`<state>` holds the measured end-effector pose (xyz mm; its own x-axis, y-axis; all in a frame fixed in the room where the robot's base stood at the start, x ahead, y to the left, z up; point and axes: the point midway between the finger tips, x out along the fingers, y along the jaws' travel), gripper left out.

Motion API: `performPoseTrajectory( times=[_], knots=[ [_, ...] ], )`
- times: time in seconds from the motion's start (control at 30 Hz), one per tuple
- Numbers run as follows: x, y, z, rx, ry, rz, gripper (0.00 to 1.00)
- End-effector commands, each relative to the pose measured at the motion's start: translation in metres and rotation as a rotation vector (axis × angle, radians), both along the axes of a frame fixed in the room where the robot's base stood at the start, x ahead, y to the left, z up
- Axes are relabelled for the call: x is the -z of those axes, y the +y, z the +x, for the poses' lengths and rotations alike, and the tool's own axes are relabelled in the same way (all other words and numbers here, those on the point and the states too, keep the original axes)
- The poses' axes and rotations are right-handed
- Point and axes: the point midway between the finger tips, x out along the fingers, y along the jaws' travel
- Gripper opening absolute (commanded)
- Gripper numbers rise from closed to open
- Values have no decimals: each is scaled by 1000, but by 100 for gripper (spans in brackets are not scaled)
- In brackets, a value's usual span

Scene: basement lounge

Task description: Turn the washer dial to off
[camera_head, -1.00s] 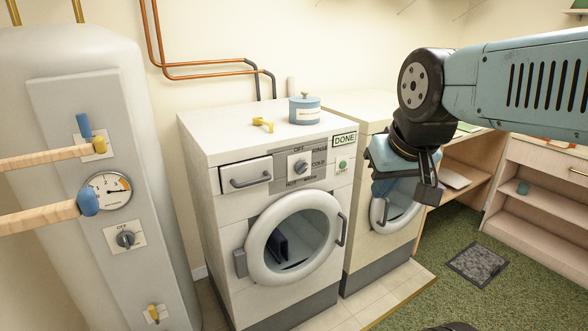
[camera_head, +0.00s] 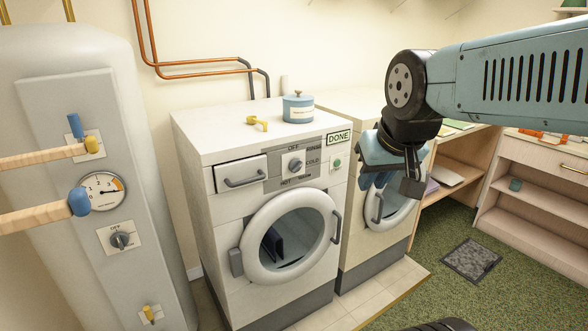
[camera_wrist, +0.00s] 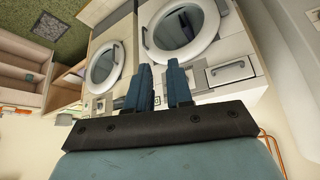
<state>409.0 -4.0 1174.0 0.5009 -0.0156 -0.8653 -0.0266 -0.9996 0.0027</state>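The washer (camera_head: 225,205) is white, with a grey dial (camera_head: 295,165) on the panel at its front top. Labels OFF, RINSE, COLD and others ring the dial; its pointer direction is too small to tell. A DONE sign (camera_head: 339,137) and a green button (camera_head: 337,163) are right of the dial. My gripper (camera_head: 402,182) is in the air right of the dial, in front of the second machine, clear of the dial. In the wrist view, its two blue fingers (camera_wrist: 162,84) stand apart with nothing between them. The washer panel (camera_wrist: 200,78) shows beside the fingers there; the dial is hidden.
A blue canister (camera_head: 298,107) and a yellow object (camera_head: 257,123) sit on the washer top. A second white machine (camera_head: 355,247) stands to the right.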

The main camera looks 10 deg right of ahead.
Motion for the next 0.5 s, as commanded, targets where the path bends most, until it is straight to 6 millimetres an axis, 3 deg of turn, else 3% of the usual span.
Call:
performPoseTrajectory(
  times=[0.07,0.5],
  knots=[
    [4,-5,22,28,-29,-4,29],
    [36,-34,162,156,-302,31,71]
  ],
)
